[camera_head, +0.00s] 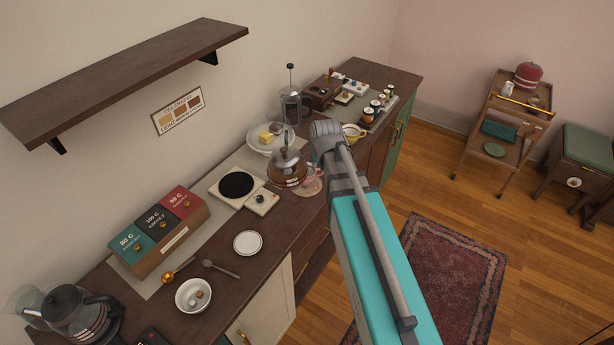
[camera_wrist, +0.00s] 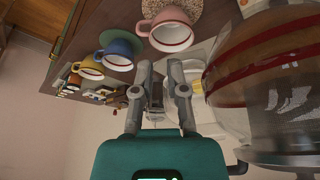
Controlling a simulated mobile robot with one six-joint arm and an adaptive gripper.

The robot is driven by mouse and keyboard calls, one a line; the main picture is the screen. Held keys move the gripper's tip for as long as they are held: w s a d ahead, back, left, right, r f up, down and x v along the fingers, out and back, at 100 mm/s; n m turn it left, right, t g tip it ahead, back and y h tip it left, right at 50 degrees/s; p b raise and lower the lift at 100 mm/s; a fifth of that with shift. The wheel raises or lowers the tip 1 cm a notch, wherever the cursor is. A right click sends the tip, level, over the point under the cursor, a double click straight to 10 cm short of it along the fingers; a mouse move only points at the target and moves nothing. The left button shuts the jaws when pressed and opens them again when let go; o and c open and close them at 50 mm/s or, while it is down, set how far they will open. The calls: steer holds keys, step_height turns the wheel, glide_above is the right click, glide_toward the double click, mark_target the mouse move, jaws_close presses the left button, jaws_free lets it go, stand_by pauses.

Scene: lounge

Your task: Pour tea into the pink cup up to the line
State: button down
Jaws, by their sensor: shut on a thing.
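My gripper (camera_wrist: 157,95) is shut on the handle of a glass teapot (camera_head: 288,172) that holds brown tea. The teapot fills the right side of the wrist view (camera_wrist: 262,75), with its grey lid low in that picture. In the head view the pink cup (camera_head: 317,171) is partly hidden by my gripper and the pot, above a round speckled coaster (camera_head: 310,188).
A blue cup (camera_wrist: 118,53) and a yellow cup (camera_wrist: 90,69) stand near the pink cup. A hot plate (camera_head: 237,185), a glass-domed plate (camera_head: 262,142) and a French press (camera_head: 291,105) are close by. A wall shelf (camera_head: 130,75) overhangs the counter's left part.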

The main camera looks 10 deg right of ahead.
steer(key=shift+f, duration=0.1)
steer(key=shift+f+b, duration=0.7)
steer(key=shift+b, duration=0.1)
steer(key=shift+d, duration=0.1)
